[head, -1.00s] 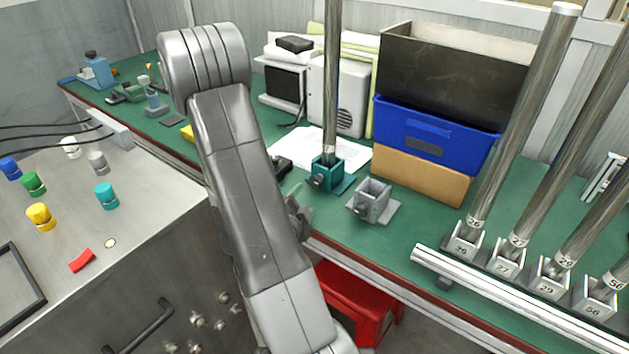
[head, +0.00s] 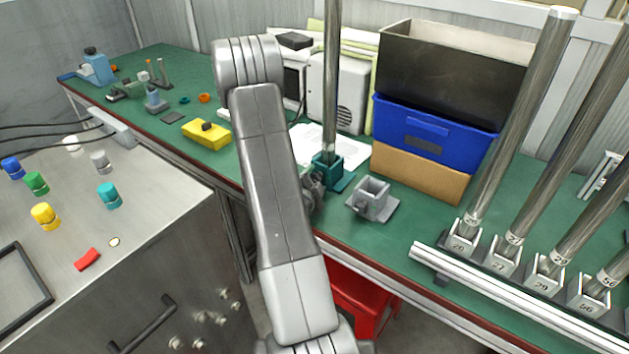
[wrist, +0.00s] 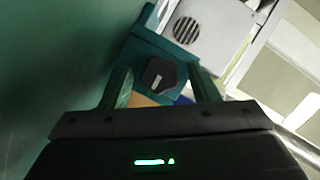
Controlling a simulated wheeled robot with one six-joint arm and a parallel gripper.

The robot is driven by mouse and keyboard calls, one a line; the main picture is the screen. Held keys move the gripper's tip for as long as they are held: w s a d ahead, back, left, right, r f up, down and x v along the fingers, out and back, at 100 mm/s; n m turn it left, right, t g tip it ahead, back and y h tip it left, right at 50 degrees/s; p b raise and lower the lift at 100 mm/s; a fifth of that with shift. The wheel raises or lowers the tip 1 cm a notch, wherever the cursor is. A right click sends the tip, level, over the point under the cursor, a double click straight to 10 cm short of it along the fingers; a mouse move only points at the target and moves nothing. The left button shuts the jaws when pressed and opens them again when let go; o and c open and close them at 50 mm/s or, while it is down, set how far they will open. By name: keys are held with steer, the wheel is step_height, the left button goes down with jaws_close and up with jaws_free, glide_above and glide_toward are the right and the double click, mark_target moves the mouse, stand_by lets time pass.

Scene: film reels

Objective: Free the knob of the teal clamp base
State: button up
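The teal clamp base (head: 336,176) stands on the green bench and holds an upright metal pole (head: 331,80). In the wrist view the teal base (wrist: 143,47) shows with its dark, lobed knob (wrist: 159,75), which bears a pale pointer mark. My gripper (wrist: 165,82) is open. Its two fingers lie to the left and right of the knob, with gaps visible on both sides. I cannot tell how deep the knob sits between the fingertips. In the head view my gripper (head: 314,190) is at the front left of the teal base, partly hidden by my arm.
A grey empty clamp base (head: 372,200) stands just right of the teal one. Stacked boxes (head: 428,130) are behind it. Several numbered poles in holders (head: 462,245) stand at the right, behind a metal rail (head: 490,288). A yellow item (head: 206,133) lies at left.

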steer(key=c, duration=0.9)
steer(key=shift+o, duration=0.2)
